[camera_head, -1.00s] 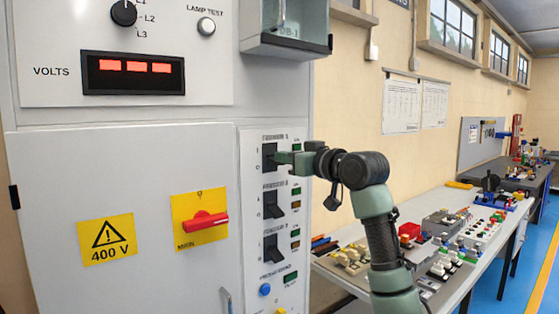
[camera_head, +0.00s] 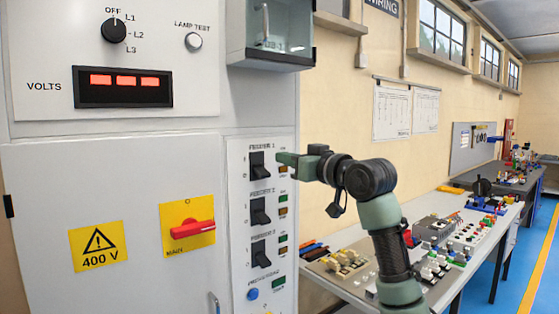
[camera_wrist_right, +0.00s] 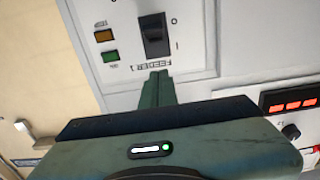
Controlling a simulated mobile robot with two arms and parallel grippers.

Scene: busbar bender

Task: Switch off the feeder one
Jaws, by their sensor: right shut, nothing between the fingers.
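The feeder 1 switch (camera_head: 257,164) is a black lever switch, top of three on the light panel. It also shows in the right wrist view (camera_wrist_right: 153,35), where the panel appears upside down. I cannot tell clearly which way its lever is set. My right gripper (camera_head: 281,158) is shut and empty, just right of the switch in the head view. In the wrist view its fingertips (camera_wrist_right: 158,77) are near the feeder 1 label. I cannot tell whether they touch the panel. An amber lamp (camera_wrist_right: 104,36) and a green lamp (camera_wrist_right: 110,57) sit beside the switch. My left gripper is out of view.
The feeder 2 switch (camera_head: 260,211) and feeder 3 switch (camera_head: 261,254) are below. A red main handle (camera_head: 191,229) is to the left. A glass-fronted box (camera_head: 269,36) juts out above. A workbench (camera_head: 342,288) with parts stands right.

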